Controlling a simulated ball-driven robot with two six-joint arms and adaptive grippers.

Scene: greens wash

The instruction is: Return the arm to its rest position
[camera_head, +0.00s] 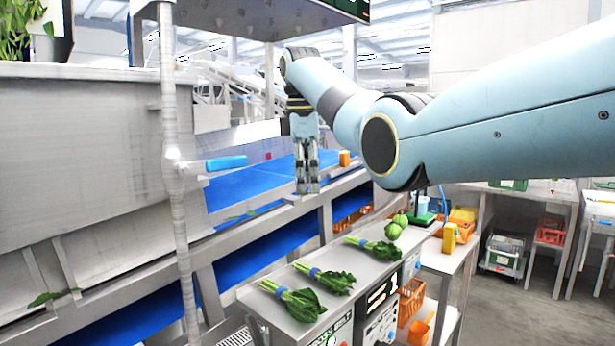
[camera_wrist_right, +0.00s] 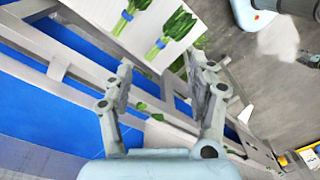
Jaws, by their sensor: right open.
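My right arm comes in from the right in the head view, and its gripper (camera_head: 307,188) hangs pointing down in front of the blue conveyor belt. In the right wrist view the gripper (camera_wrist_right: 165,85) is open, with nothing between its fingers. My left gripper is not in view. Several bunches of greens with blue bands lie in a row on the steel shelf, among them a near bunch (camera_head: 293,299), a middle bunch (camera_head: 325,278) and a far bunch (camera_head: 373,249). Two bunches also show beyond the fingers in the right wrist view (camera_wrist_right: 178,25).
The blue conveyor belt (camera_head: 240,187) runs behind a steel rail. A steel post (camera_head: 175,150) with a blue handle (camera_head: 227,163) stands at left. A steel shelf (camera_head: 262,317) is in front. Orange bins (camera_head: 411,300) sit below at right. Loose leaves lie on the left frame.

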